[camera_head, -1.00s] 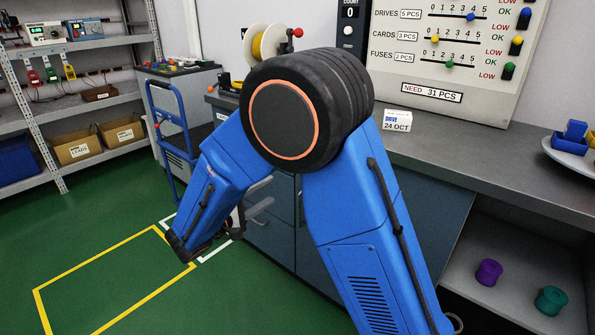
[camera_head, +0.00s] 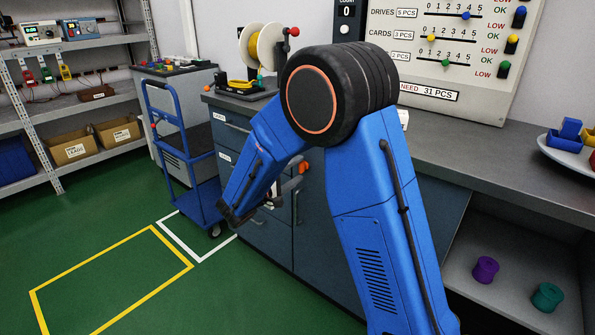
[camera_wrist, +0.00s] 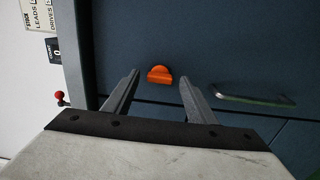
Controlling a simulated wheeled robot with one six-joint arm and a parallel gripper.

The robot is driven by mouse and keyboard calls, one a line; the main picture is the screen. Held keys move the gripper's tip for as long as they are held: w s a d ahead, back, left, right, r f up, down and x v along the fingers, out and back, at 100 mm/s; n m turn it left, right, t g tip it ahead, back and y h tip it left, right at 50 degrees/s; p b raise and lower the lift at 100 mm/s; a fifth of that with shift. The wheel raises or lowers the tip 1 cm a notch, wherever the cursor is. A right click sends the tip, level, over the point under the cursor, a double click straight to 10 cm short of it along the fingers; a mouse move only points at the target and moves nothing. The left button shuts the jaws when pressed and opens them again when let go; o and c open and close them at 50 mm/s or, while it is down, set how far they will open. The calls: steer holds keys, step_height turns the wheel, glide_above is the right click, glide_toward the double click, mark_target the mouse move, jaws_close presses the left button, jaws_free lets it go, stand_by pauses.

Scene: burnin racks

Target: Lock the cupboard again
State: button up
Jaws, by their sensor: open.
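The cupboard (camera_head: 325,225) is a dark blue unit under the bench. Its door appears shut and has a vertical metal handle (camera_head: 296,207). An orange knob (camera_head: 304,167) is near the top of the door. In the wrist view the orange knob (camera_wrist: 160,77) shows a half-round face, with the handle (camera_wrist: 255,99) to its right. My gripper (camera_wrist: 159,80) is open and empty. Its fingertips appear either side of the knob in the picture; I cannot tell whether they touch it. In the head view my arm hides part of the cupboard and most of the gripper.
A blue trolley (camera_head: 190,165) stands left of the cupboard. Drawers (camera_head: 235,160) are beside the door. The bench (camera_head: 465,160) holds a spool stand (camera_head: 246,88) and a dish (camera_head: 560,149). An open shelf at right holds purple (camera_head: 485,269) and teal (camera_head: 547,297) spools. Green floor is clear at left.

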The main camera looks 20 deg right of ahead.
steer(key=shift+w+d, duration=0.3)
steer(key=shift+d, duration=0.15)
steer(key=c, duration=1.1)
